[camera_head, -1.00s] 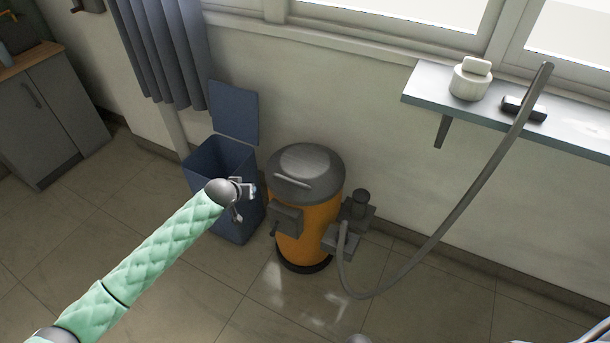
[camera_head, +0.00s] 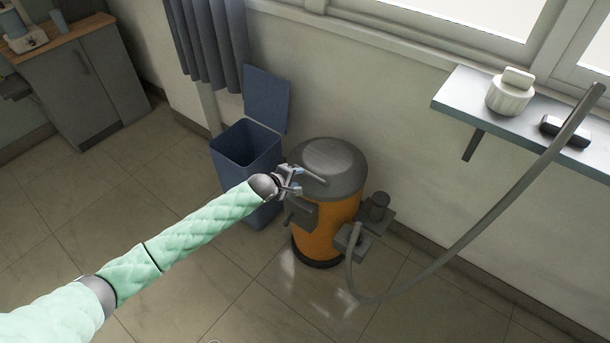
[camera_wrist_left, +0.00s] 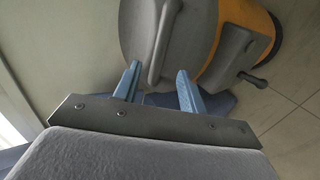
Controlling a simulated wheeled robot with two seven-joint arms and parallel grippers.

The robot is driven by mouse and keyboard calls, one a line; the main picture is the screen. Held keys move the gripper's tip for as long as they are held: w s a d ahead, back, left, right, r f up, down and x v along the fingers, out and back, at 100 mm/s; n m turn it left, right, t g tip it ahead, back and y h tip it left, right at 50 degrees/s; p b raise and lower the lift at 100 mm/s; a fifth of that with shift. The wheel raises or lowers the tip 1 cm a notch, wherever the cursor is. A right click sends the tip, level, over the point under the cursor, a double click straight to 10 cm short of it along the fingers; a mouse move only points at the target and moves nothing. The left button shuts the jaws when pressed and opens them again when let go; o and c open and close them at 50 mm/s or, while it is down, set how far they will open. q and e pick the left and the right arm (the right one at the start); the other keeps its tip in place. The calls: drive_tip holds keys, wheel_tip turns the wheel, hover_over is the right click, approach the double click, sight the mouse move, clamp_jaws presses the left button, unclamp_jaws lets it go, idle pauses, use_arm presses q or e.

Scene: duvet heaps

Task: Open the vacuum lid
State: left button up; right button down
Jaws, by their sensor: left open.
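The orange vacuum (camera_head: 325,235) stands on the floor by the wall. Its grey lid (camera_head: 335,165) sits on top, with a bar handle (camera_head: 308,172) across it. My left gripper (camera_head: 297,178) is at the lid's left edge, by the handle. In the left wrist view the open left fingers (camera_wrist_left: 158,88) point at the lid (camera_wrist_left: 200,35), and the handle (camera_wrist_left: 164,42) appears just beyond and between the fingertips. I cannot tell whether they touch it. My right gripper does not show.
A blue bin (camera_head: 243,158) with its lid raised stands just left of the vacuum. A grey hose (camera_head: 475,215) runs from the vacuum's right side up to a wall shelf (camera_head: 460,95). The shelf holds a white container (camera_head: 509,95) and a dark object (camera_head: 562,128). Floor in front is clear.

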sight(306, 175)
use_arm(q)
drive_tip(key=p+x, duration=0.1)
drive_tip(key=x, duration=0.3)
drive_tip(key=shift+w+d+f, duration=0.1)
drive_tip(key=shift+w, duration=0.25)
drive_tip(key=shift+p+x, duration=0.35)
drive_tip(key=shift+x, duration=0.6)
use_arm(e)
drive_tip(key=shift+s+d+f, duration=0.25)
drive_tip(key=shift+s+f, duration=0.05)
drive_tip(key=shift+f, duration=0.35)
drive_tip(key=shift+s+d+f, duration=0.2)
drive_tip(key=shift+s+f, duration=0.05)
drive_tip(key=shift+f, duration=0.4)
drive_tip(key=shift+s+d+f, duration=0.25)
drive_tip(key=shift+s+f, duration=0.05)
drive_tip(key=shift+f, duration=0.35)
use_arm(q)
drive_tip(key=shift+c, duration=0.3)
clamp_jaws()
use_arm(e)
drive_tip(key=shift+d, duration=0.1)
